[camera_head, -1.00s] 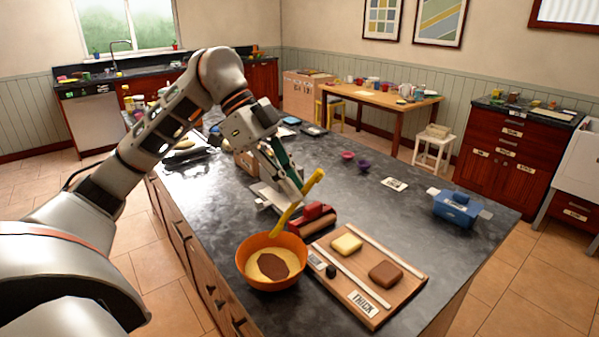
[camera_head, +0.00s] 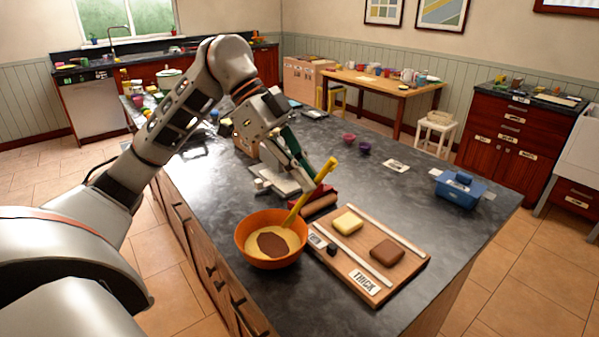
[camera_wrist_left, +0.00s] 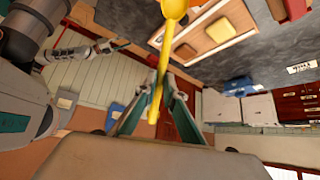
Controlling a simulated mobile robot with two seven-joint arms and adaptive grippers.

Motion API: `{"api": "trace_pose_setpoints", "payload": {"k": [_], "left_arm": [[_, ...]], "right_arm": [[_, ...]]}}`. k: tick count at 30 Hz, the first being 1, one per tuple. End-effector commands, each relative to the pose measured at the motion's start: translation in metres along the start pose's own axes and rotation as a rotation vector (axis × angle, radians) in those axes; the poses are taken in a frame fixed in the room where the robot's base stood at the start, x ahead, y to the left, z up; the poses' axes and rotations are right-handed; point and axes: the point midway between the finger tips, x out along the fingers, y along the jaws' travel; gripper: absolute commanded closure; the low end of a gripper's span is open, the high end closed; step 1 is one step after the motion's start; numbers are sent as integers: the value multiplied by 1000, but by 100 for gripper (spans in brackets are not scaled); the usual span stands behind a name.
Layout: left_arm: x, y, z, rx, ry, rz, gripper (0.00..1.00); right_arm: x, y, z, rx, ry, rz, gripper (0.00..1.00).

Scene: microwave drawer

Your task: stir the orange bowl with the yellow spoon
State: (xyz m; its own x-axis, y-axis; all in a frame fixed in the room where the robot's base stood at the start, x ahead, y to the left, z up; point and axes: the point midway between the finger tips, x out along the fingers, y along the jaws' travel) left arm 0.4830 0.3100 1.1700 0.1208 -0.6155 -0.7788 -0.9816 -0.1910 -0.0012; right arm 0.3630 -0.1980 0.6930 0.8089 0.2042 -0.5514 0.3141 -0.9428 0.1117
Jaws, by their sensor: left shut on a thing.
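The orange bowl (camera_head: 243,243) stands at the near edge of the dark counter, holding a pale yellow mix with a brown patch. My left gripper (camera_head: 312,184) is shut on the yellow spoon (camera_head: 298,208), up and to the right of the bowl. The spoon slants down left, its lower end at the bowl's back right rim; I cannot tell if it touches the mix. In the left wrist view the spoon (camera_wrist_left: 158,92) stands between the fingers. An arm at the upper left there, seemingly my right, has a small gripper (camera_wrist_left: 118,45) whose opening is unclear.
A wooden board (camera_head: 335,272) with a yellow block (camera_head: 347,222) and a brown block (camera_head: 387,252) lies right of the bowl. A red object lies just behind it. A blue container (camera_head: 460,192) stands at the right.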

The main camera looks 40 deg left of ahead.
Motion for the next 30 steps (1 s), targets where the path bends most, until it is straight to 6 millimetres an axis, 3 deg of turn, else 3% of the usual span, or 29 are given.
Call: {"api": "trace_pose_setpoints", "payload": {"k": [6,30], "left_arm": [[18,0,0,1,1,1,100],[39,0,57,-1,-1,0,100]], "right_arm": [[7,1,9,-1,2,3,60],[27,-6,57,1,-29,-1,60]]}}
